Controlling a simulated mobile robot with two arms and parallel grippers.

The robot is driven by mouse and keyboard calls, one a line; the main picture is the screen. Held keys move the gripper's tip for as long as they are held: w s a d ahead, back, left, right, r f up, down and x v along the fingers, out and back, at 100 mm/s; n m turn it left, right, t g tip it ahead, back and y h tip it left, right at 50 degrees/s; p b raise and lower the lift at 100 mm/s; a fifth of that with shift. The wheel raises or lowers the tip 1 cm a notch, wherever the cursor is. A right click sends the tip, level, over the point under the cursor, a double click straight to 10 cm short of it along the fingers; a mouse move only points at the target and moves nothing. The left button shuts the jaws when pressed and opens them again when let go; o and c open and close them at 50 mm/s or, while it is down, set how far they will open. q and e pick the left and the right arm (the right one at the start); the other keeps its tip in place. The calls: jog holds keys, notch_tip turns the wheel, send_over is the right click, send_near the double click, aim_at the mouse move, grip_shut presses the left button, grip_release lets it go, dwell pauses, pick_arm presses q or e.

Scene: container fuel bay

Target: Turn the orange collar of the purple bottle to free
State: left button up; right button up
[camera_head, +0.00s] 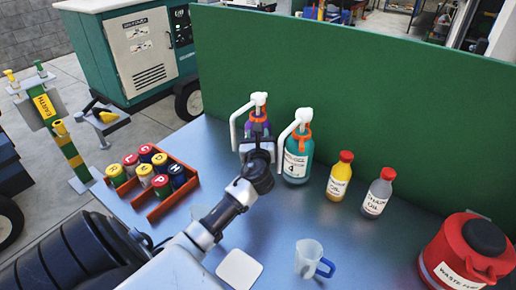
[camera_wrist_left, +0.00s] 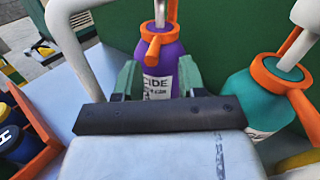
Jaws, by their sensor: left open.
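The purple bottle (camera_head: 256,130) stands on the table by the green panel, with a white pump top and hooked spout. Its orange collar (camera_wrist_left: 160,29) has a short lever that points toward my wrist camera and down. My left gripper (camera_wrist_left: 158,70) is open, its two green fingertips just below the collar and to either side of the bottle's purple body (camera_wrist_left: 163,55). I cannot tell whether the fingers touch the bottle. In the head view my left gripper (camera_head: 261,150) hides the bottle's lower part. My right gripper is not in view.
A teal bottle (camera_head: 297,162) with an orange collar stands close on the right. Yellow (camera_head: 339,180) and grey (camera_head: 376,196) red-capped bottles stand further right. An orange rack (camera_head: 161,206) of cans is at left. A jug (camera_head: 309,257) and red waste container (camera_head: 452,258) stand in front.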

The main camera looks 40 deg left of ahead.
pick_arm(q)
jog(key=b+v, duration=0.1)
jog(key=v, duration=0.7)
jog(key=shift+s+d, duration=0.2)
